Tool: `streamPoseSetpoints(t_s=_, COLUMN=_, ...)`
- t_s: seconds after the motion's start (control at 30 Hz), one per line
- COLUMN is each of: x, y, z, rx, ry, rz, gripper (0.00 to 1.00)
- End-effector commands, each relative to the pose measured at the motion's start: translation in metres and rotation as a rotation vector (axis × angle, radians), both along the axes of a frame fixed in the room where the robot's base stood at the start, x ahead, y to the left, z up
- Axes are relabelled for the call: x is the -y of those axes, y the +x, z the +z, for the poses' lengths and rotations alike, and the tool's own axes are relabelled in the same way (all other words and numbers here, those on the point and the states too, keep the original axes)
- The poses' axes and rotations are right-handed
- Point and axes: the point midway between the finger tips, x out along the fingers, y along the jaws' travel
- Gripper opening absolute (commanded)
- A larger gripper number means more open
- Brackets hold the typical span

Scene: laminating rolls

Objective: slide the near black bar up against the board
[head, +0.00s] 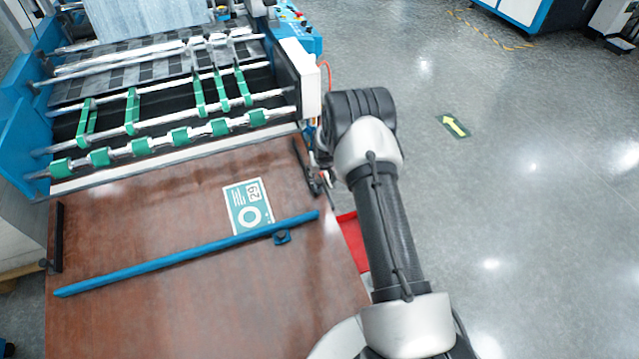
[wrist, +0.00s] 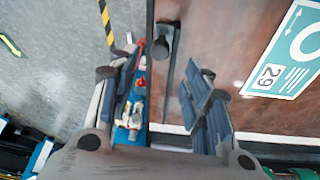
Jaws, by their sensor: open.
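The black bar (head: 302,162) on the right edge of the brown table is slim, with a dark knob at its near end. In the wrist view the same bar (wrist: 171,85) lies between my fingers in the picture, on the table by its edge. My gripper (wrist: 157,75) is open and holds nothing; I cannot tell whether a finger touches the bar. In the head view my arm mostly hides it. The green and white printed board (head: 248,206) lies flat on the table, apart from the bar. It also shows in the wrist view (wrist: 288,55).
A long blue bar (head: 170,260) crosses the brown table (head: 200,320) in front of the board, with a small blue block (head: 282,238) at it. Another black bar (head: 55,235) is at the left edge. The roller machine (head: 170,137) stands behind. Table between bar and board is clear.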

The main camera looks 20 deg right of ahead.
Motion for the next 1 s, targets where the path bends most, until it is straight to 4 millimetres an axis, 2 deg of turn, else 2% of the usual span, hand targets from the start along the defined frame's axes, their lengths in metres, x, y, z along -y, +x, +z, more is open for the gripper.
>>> streamPoseSetpoints(t_s=0.03, x=0.001, y=0.004, z=-0.015, rx=-0.001, ry=0.000, rz=0.000, gripper=0.45)
streamPoseSetpoints(t_s=0.1, x=0.002, y=0.009, z=-0.029, rx=-0.002, ry=0.000, rz=0.000, gripper=0.45)
streamPoseSetpoints(t_s=0.37, x=0.005, y=0.025, z=-0.065, rx=0.000, ry=0.000, rz=0.000, gripper=0.45)
streamPoseSetpoints(t_s=0.5, x=0.006, y=0.028, z=-0.072, rx=-0.001, ry=0.000, rz=0.000, gripper=0.45)
streamPoseSetpoints(t_s=0.8, x=0.006, y=0.029, z=-0.072, rx=0.000, ry=0.000, rz=0.000, gripper=0.45)
streamPoseSetpoints(t_s=1.0, x=0.006, y=0.029, z=-0.072, rx=0.000, ry=0.000, rz=0.000, gripper=0.32)
